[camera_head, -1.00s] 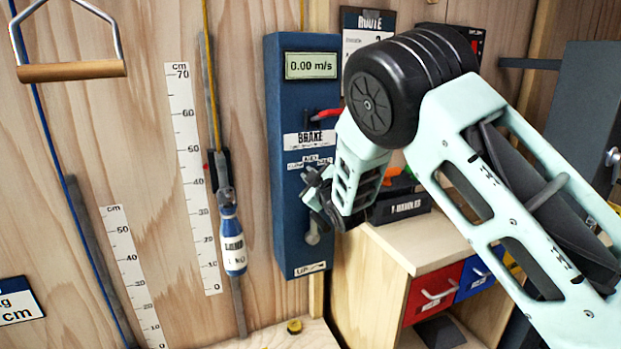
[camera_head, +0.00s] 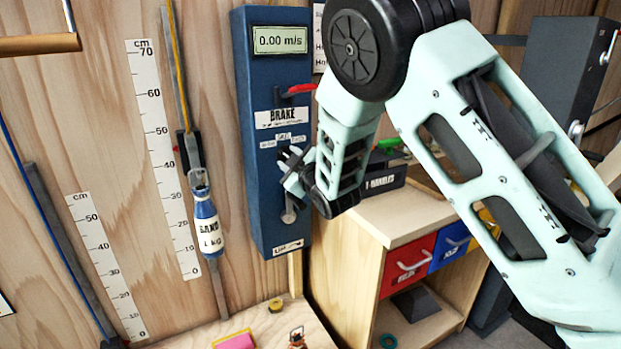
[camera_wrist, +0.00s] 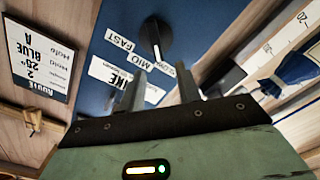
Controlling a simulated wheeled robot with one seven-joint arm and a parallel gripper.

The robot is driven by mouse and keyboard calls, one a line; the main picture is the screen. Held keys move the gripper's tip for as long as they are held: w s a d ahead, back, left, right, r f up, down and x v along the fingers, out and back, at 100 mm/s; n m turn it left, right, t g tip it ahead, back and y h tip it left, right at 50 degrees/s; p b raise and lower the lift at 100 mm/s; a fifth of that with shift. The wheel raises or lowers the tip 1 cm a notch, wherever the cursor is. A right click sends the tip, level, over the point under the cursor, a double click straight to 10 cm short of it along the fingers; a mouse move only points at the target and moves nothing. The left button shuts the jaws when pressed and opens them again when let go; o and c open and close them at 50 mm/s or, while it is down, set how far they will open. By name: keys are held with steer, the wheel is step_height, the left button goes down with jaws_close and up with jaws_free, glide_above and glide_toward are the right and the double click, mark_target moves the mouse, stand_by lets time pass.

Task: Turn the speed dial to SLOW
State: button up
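The speed dial (camera_wrist: 154,40) is a dark round knob with a pale pointer on the blue panel (camera_head: 262,205). In the wrist view its pointer faces the label row, roughly between MID (camera_wrist: 143,62) and a partly hidden third label (camera_wrist: 183,78); FAST (camera_wrist: 120,39) is further left. My gripper (camera_wrist: 160,78) is open, its two fingers apart and nothing seen between them. The dial shows beyond the fingertips; contact cannot be told. In the head view my gripper (camera_head: 293,166) is at the panel below the labels and hides the dial. The display (camera_head: 280,40) reads 0.00 m/s.
A red brake lever (camera_head: 296,90) sticks out above the BRAKE label. A grey lever (camera_head: 289,213) is below my gripper. Left is a hanging SAND bottle (camera_head: 207,230) beside a ruler (camera_head: 165,160). Right is a wooden cabinet (camera_head: 345,255) with a T-HANDLES box (camera_head: 380,182).

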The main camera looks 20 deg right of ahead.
steer(key=s+d+b, duration=0.1)
steer(key=s+d, duration=0.1)
steer(key=s, duration=1)
steer(key=shift+s+b, duration=0.3)
steer(key=shift+s, duration=0.05)
steer(key=s+a+f+m+g+y+p, duration=0.1)
steer(key=s+a+f+m+g+p, duration=0.25)
steer(key=s+a+g, duration=0.7)
steer(key=s+d+r+g+h+p, duration=0.1)
steer(key=s+r+g, duration=0.1)
steer(key=s, duration=1)
steer(key=s+d+r+g+h+p, duration=0.1)
steer(key=s+g, duration=0.4)
steer(key=s, duration=0.7)
steer(key=shift+d+r+h+p, duration=0.35)
steer(key=shift+h+p, duration=0.1)
steer(key=shift+h, duration=0.15)
